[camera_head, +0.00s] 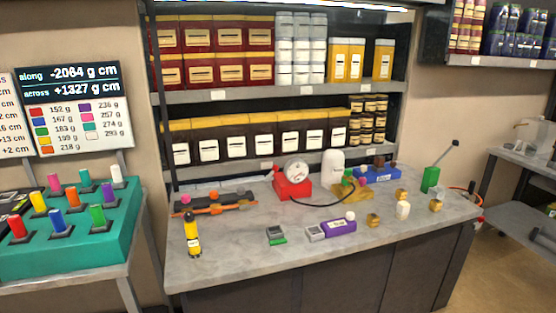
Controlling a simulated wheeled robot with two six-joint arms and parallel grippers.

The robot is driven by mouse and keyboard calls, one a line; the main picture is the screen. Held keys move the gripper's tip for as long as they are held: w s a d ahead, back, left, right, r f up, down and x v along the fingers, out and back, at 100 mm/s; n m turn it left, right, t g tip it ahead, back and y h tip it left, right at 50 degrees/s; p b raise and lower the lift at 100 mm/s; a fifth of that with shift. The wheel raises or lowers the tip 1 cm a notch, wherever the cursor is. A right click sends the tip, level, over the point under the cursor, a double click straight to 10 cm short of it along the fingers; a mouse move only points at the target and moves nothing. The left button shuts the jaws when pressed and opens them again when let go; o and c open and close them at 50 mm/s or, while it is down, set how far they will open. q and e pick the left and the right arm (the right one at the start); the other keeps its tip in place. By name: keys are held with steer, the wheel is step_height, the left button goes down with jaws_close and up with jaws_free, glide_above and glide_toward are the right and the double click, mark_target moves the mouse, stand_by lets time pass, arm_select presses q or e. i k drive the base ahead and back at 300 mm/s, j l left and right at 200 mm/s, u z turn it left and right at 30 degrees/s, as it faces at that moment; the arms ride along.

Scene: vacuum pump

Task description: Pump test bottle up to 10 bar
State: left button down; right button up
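A white bottle (333,161) stands upright at the back middle of the grey counter (250,262). Left of it stands a red box with a round white dial gauge (296,172); the needle reading is too small to tell. A thin black hose (325,204) curves from near the gauge toward a yellow block with small coloured knobs (349,190). At the right stands a green box (430,179) with a slanted rod ending in a dark knob; I cannot tell if it is the pump. Neither of my grippers is in view.
A blue block (382,174), small brass and white pieces (403,210), a purple box (338,227), a small grey-green device (276,236) and a yellow-black cylinder (192,233) stand on the counter. Loaded shelves (260,95) rise behind. The front left counter is mostly clear.

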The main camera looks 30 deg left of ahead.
mark_target(276, 168)
steer(key=i+j+u, duration=0.35)
steer(key=i, duration=0.4)
steer(key=i+j+u, duration=0.15)
steer(key=i+j, duration=0.15)
steer(key=i, duration=0.05)
